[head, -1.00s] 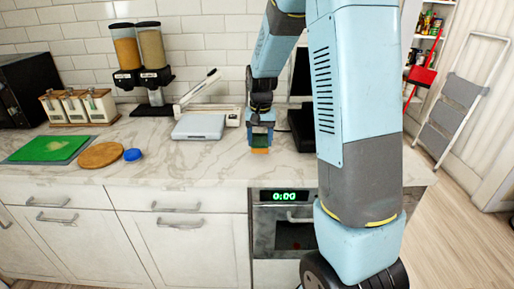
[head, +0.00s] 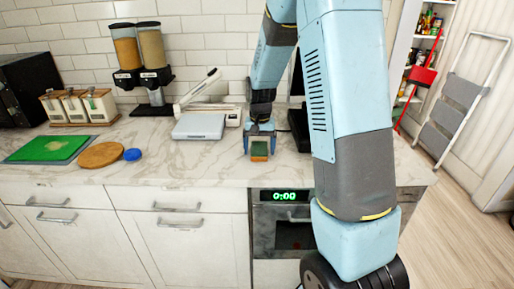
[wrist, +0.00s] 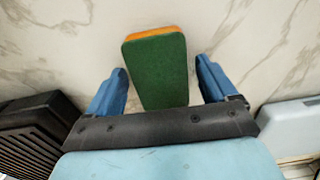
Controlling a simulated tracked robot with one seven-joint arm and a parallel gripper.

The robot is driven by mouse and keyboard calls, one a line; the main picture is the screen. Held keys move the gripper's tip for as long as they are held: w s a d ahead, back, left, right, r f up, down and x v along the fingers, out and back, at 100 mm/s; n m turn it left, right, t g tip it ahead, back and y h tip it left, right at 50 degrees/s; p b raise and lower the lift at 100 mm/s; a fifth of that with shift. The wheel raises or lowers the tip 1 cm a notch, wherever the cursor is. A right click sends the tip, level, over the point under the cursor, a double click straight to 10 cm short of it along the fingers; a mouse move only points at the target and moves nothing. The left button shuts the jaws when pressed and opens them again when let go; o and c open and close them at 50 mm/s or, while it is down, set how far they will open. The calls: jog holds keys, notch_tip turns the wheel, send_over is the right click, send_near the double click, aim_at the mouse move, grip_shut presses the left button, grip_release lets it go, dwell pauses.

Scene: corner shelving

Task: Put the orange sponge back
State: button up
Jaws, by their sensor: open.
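My gripper (head: 259,146) is over the sponge. In the wrist view my gripper's blue fingers (wrist: 161,84) stand open on either side of the sponge, with a visible gap on each side. The near end of the sponge is hidden behind the gripper body.
A grey-white device with a raised arm (head: 200,126) stands left of the gripper, and a black ridged object (wrist: 36,135) is close on the other side. The counter front is clear.

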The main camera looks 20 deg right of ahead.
aim_at(260, 148)
jog(key=shift+r, duration=0.15)
notch_tip(260, 148, up, 11)
jog(key=s+r+n+t, duration=0.2)
jog(key=s+r+t, duration=0.1)
jog(key=s+r, duration=0.85)
jog(key=s+n+t, duration=0.1)
jog(key=s+t, duration=0.1)
jog(key=s, duration=1.4)
jog(key=shift+s+a+n+t, duration=0.3)
jog(key=shift+s+a, duration=0.1)
jog(key=shift+r, duration=0.1)
